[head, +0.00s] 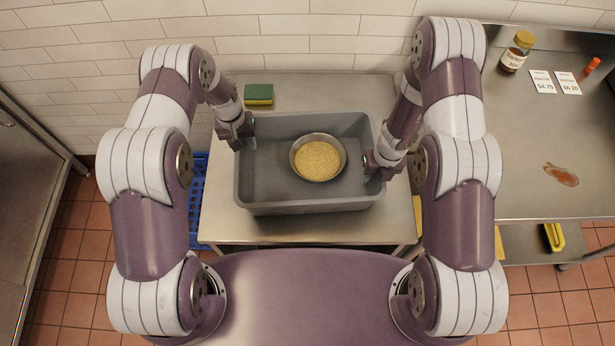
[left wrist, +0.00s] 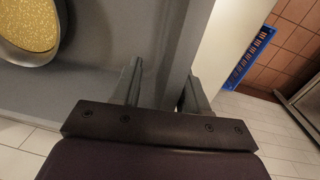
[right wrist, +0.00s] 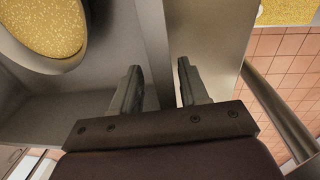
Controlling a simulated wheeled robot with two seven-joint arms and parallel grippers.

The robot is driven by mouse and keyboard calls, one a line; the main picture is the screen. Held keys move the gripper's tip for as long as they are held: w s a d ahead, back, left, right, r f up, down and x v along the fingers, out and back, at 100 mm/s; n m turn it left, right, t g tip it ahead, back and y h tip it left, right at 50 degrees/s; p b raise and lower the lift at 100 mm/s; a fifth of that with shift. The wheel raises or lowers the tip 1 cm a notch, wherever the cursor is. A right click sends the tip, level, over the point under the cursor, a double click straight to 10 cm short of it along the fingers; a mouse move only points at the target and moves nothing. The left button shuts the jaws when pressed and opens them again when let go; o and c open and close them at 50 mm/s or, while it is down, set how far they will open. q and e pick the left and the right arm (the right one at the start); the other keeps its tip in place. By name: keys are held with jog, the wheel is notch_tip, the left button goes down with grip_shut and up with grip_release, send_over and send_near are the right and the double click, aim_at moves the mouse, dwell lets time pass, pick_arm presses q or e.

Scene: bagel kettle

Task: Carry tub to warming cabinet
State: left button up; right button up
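The grey rectangular tub (head: 277,207) stands on a steel table, with a round metal bowl of yellow grains (head: 318,158) inside it, right of its middle. My left gripper (head: 241,141) is at the tub's left wall, and my right gripper (head: 379,170) is at its right wall. In the left wrist view, the open fingers (left wrist: 160,85) stand on either side of the tub wall, with a gap visible. In the right wrist view, the fingers (right wrist: 160,85) also straddle the wall, apart from it. No warming cabinet is clearly identifiable.
A green and yellow sponge (head: 259,95) lies behind the tub. A steel counter (head: 520,170) at right holds a jar (head: 516,52), price cards (head: 555,82) and a brown spill (head: 561,175). A blue crate (head: 199,200) is low at left. A steel unit (head: 30,150) stands far left.

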pick_arm(q)
jog(key=shift+w+a+r, duration=0.1)
jog(key=shift+w+r, duration=0.1)
jog(key=shift+r, duration=0.1)
pick_arm(e)
jog(key=shift+s+d, duration=0.1)
jog(key=shift+s, duration=0.1)
pick_arm(q)
jog(key=shift+w+r, duration=0.1)
jog(key=shift+r, duration=0.25)
jog(key=r, duration=0.7)
jog(key=a+r, duration=0.1)
jog(key=r, duration=0.3)
pick_arm(e)
jog(key=shift+r, duration=0.1)
jog(key=r, duration=0.8)
jog(key=d+r, duration=0.1)
jog(key=r, duration=0.2)
jog(key=shift+r, duration=0.4)
